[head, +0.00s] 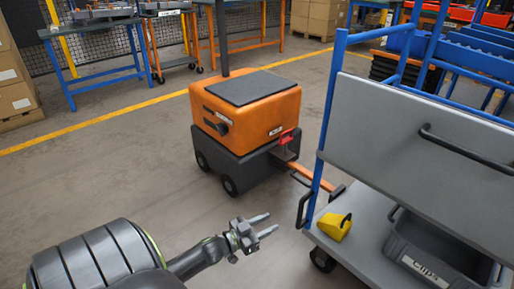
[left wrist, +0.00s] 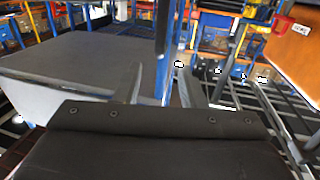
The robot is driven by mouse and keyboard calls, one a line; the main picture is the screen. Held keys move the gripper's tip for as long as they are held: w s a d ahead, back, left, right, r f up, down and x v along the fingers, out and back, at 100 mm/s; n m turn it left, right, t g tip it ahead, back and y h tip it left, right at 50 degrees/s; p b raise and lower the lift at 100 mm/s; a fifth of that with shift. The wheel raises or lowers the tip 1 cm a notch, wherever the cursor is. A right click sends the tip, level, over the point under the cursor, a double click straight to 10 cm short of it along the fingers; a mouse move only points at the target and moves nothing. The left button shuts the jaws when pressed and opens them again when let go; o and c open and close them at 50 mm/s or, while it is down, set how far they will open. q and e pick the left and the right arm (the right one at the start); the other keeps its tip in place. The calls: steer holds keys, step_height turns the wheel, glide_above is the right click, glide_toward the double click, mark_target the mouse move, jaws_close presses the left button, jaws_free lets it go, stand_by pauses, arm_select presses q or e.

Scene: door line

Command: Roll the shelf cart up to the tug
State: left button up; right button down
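The shelf cart (head: 420,130) stands at the right of the head view, with blue posts, grey panels and black handles. The tug (head: 246,110), an orange box on a dark wheeled base, stands left of and beyond it. A red lever (head: 287,136) sits at the tug's hitch. An orange bar (head: 312,178) spans toward the cart; I cannot tell whether it is coupled. My left gripper (head: 272,224) is open and empty, short of the cart's near black handle (head: 304,209). In the left wrist view, the cart's blue post (left wrist: 162,60) shows beyond its parted fingers. My right gripper is out of view.
The cart's lower shelf holds a yellow item (head: 334,226) and a grey bin labelled Clips (head: 435,255). Blue-legged tables (head: 90,55) and cardboard boxes (head: 12,85) stand behind a yellow floor line (head: 110,118). The floor left of the tug is clear.

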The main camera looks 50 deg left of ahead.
arm_select(q)
steer(key=shift+v, duration=1.7)
